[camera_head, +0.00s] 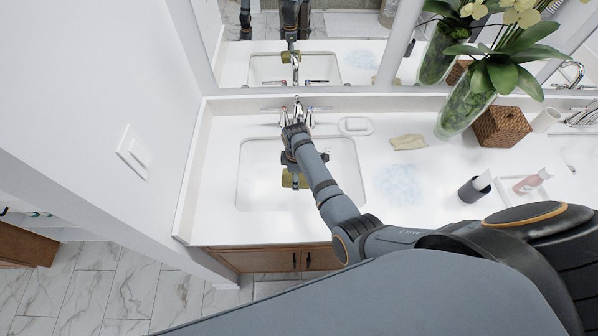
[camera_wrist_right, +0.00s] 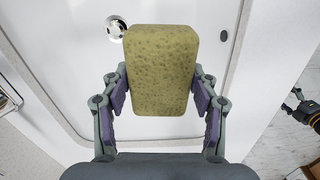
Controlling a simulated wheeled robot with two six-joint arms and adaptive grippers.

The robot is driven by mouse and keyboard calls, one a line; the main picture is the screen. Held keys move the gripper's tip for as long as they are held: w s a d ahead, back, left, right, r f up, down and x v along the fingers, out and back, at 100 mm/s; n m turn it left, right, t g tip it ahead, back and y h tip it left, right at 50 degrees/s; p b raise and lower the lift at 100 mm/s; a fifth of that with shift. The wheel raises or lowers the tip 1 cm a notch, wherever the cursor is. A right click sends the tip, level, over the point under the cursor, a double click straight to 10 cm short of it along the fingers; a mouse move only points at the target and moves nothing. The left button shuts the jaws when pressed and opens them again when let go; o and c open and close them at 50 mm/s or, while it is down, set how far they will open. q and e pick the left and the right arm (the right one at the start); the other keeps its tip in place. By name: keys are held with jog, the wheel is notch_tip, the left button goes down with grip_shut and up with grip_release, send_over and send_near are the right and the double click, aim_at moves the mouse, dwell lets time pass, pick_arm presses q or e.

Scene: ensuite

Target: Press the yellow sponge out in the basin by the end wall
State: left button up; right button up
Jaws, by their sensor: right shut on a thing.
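The yellow sponge (camera_head: 288,180) is in my right gripper, over the basin (camera_head: 250,190) by the end wall (camera_head: 120,70). My right gripper (camera_head: 291,168) reaches in from the right and mostly covers the sponge in the head view. In the right wrist view the sponge (camera_wrist_right: 160,70) is a block between both fingers of the gripper (camera_wrist_right: 160,98), with the basin's drain (camera_wrist_right: 116,28) beyond it. The chrome tap (camera_head: 297,112) stands behind the basin, partly hidden by my arm. The gap between sponge and basin floor cannot be judged.
A pale bluish patch (camera_head: 398,184) lies on the counter right of the basin, below a crumpled beige cloth (camera_head: 408,142). A soap dish (camera_head: 355,126), vase (camera_head: 465,110), wicker box (camera_head: 502,127), dark cup (camera_head: 474,190) and pink bottle (camera_head: 532,182) stand along the counter. A mirror backs it.

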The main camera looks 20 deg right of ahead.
jog(key=f, duration=0.1)
jog(key=d+f, duration=0.1)
jog(key=f, duration=0.1)
jog(key=shift+s, duration=0.15)
notch_tip(320, 180, down, 3)
jog(key=b, duration=1)
send_near(300, 201)
jog(key=shift+f, duration=0.1)
jog(key=f+b, duration=0.2)
jog(key=f, duration=0.2)
jog(key=shift+w+f, duration=0.2)
jog(key=shift+f, duration=0.05)
jog(key=shift+f+b, duration=0.3)
jog(key=shift+b, duration=0.1)
pick_arm(q)
notch_tip(300, 201, down, 12)
jog(key=d, duration=0.2)
jog(key=shift+s+d+f, duration=0.15)
jog(key=shift+d+f, duration=0.05)
jog(key=shift+d, duration=0.1)
jog(key=shift+a, duration=0.25)
jog(key=shift+f+b, duration=0.3)
jog(key=shift+f, duration=0.05)
pick_arm(e)
jog(key=shift+f, duration=0.6)
jog(key=shift+s+f, duration=0.15)
jog(key=shift+s, duration=0.1)
